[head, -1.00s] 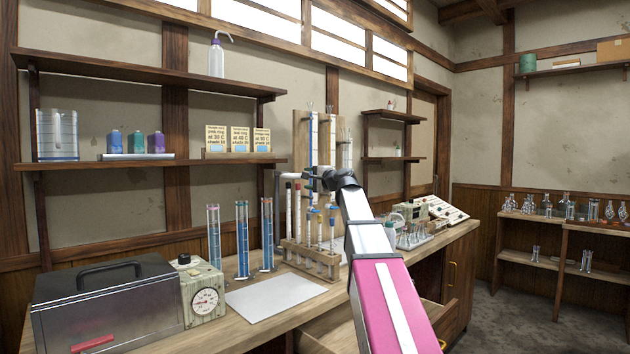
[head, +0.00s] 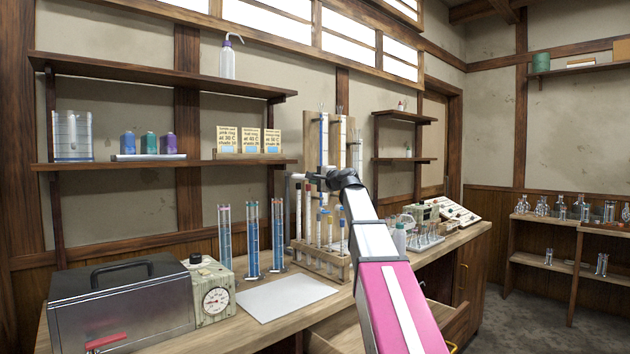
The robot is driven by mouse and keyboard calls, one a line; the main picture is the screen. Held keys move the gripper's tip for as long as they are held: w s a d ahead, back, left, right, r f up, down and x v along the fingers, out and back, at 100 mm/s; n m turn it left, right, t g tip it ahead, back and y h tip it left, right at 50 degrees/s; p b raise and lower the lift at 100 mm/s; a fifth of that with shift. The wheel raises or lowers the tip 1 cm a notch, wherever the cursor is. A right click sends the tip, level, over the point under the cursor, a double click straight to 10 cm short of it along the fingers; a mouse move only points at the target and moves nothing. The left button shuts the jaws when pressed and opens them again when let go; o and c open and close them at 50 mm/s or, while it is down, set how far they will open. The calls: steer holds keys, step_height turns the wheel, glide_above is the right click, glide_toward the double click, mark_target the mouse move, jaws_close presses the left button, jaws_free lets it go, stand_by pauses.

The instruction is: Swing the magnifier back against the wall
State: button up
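I cannot make out the magnifier's lens in this view. A short pale horizontal bar (head: 297,176) shows just left of my gripper, in front of the tall wooden board with glass tubes (head: 325,135); I cannot tell whether it belongs to the magnifier. My gripper (head: 314,180) is the small dark end of my arm, pointing left at the height of this bar. It overlaps the bar's right end in the picture; whether it touches is unclear. Its fingers are too small and dark to tell open from shut.
A wooden rack of tubes (head: 318,262) stands on the bench below my gripper. Blue-filled cylinders (head: 252,240), white paper (head: 288,297), a dial box (head: 212,290) and a metal case (head: 120,305) lie to the left. A drawer (head: 340,333) stands open at the front.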

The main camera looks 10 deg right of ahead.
steer(key=shift+s+a+f, duration=0.1)
steer(key=shift+a+f, duration=0.05)
steer(key=shift+f, duration=0.05)
steer(key=shift+o, duration=0.3)
steer(key=shift+s+a, duration=0.2)
steer(key=shift+a, duration=0.75)
steer(key=shift+s+a, duration=0.25)
steer(key=shift+a, duration=0.75)
steer(key=shift+s+a, duration=0.2)
steer(key=shift+a, duration=0.75)
steer(key=shift+a, duration=0.1)
steer(key=a, duration=0.6)
steer(key=shift+a, duration=0.15)
steer(key=shift+w+a, duration=0.2)
steer(key=shift+a, duration=0.75)
steer(key=shift+w+a, duration=0.25)
steer(key=shift+a, duration=0.7)
steer(key=shift+w+a, duration=0.2)
steer(key=shift+a, duration=0.75)
